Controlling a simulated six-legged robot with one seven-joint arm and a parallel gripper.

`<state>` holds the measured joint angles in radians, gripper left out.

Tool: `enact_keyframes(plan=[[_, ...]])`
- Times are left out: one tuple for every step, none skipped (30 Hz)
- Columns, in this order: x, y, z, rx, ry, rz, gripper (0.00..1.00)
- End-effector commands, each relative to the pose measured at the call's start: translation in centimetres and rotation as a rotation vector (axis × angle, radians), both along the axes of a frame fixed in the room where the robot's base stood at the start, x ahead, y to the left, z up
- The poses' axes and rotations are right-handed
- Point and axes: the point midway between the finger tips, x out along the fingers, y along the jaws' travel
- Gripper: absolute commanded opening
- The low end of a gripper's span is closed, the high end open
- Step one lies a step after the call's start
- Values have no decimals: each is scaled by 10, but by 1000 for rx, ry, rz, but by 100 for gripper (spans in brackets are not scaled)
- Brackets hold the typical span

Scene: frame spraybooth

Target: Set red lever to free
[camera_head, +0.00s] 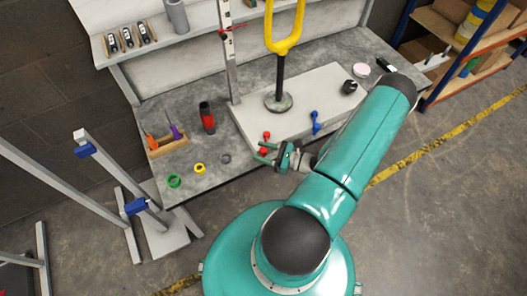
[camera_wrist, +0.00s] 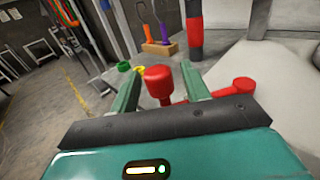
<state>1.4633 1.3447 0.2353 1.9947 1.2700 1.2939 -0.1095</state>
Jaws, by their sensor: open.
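The red lever (camera_head: 266,135) is at the front edge of the pale slab on the workbench. In the wrist view it shows as a large red knob (camera_wrist: 158,82) with a red arm reaching right to a second, smaller red end. My gripper (camera_head: 264,153) is open, its teal fingers spread at the lever. In the wrist view the large knob appears between the two fingers (camera_wrist: 160,76), with the left finger left of it and the right finger right of it. Contact cannot be told. The lever's lower part is partly hidden by my gripper.
A blue lever (camera_head: 315,123) stands right of the red one. A black post with a yellow fork (camera_head: 285,40) rises behind. A red-and-black bottle (camera_head: 207,117), a tool holder (camera_head: 167,144) and green (camera_head: 173,181) and yellow rings lie left. Metal stands are on the floor left.

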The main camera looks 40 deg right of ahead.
Motion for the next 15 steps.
enact_keyframes(plan=[[0, 0, 0, 0, 0, 0, 47], [0, 0, 0, 0, 0, 0, 47], [0, 0, 0, 0, 0, 0, 47], [0, 0, 0, 0, 0, 0, 47], [0, 0, 0, 0, 0, 0, 45], [0, 0, 0, 0, 0, 0, 37], [0, 0, 0, 0, 0, 0, 31], [0, 0, 0, 0, 0, 0, 25], [0, 0, 0, -1, 0, 0, 17], [0, -1, 0, -1, 0, 0, 11], [0, -1, 0, -1, 0, 0, 5], [0, -1, 0, -1, 0, 0, 0], [0, -1, 0, -1, 0, 0, 0], [0, -1, 0, -1, 0, 0, 0], [0, -1, 0, -1, 0, 0, 0]])
